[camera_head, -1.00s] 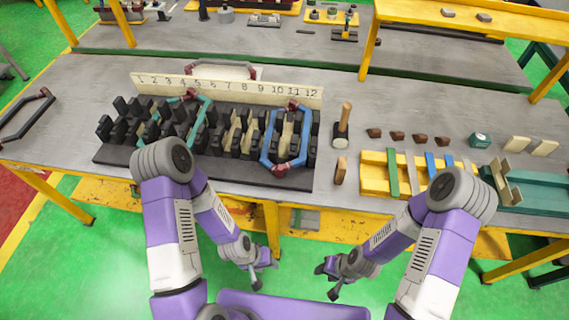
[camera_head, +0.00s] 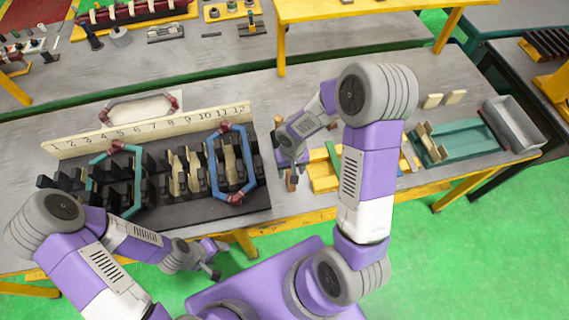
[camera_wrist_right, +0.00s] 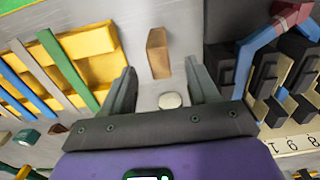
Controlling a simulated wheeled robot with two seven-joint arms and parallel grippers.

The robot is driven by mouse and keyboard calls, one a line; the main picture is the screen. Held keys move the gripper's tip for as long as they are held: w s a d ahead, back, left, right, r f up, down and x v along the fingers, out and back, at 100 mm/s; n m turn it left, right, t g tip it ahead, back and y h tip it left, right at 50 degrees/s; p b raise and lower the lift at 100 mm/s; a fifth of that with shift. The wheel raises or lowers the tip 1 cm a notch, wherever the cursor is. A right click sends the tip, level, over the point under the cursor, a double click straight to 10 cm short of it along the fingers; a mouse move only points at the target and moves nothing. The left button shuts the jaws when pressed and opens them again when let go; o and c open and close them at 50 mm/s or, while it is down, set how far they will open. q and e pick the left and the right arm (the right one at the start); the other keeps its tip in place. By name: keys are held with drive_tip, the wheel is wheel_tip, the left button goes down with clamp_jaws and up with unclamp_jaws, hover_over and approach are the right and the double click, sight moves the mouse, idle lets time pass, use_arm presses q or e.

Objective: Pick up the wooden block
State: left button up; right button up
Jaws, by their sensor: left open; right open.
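The wooden block (camera_wrist_right: 158,52) is a small brown upright-looking piece on the grey tabletop. In the right wrist view it lies just beyond and between my right gripper's fingertips, touching neither. In the head view the wooden block (camera_head: 291,182) shows just below my right gripper (camera_head: 290,164), partly hidden by it. My right gripper, also in its wrist view (camera_wrist_right: 160,72), is open and empty above the table. My left gripper (camera_head: 212,262) is open and empty in front of the table, low near my body.
A pale round end (camera_wrist_right: 170,100), seemingly the mallet's, lies between the right fingers' bases. The yellow tray (camera_wrist_right: 85,58) with coloured strips is on one side. The black slotted stator stand (camera_head: 235,200) with the blue coil (camera_head: 248,160) is on the other.

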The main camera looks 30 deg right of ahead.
sight(291, 187)
drive_tip(key=shift+w+f, duration=0.8)
drive_tip(key=shift+f, duration=0.3)
drive_tip(key=shift+s+d+f, duration=0.1)
drive_tip(key=shift+s+f, duration=0.3)
drive_tip(key=shift+f, duration=0.25)
drive_tip(key=shift+s+d+f, duration=0.1)
drive_tip(key=shift+s+f, duration=0.3)
drive_tip(key=shift+f, duration=0.2)
drive_tip(key=f, duration=0.1)
drive_tip(key=w+f, duration=0.1)
drive_tip(key=f, duration=0.1)
drive_tip(key=shift+s+r, duration=0.1)
drive_tip(key=shift+s, duration=0.15)
drive_tip(key=shift+w, duration=0.1)
clamp_jaws()
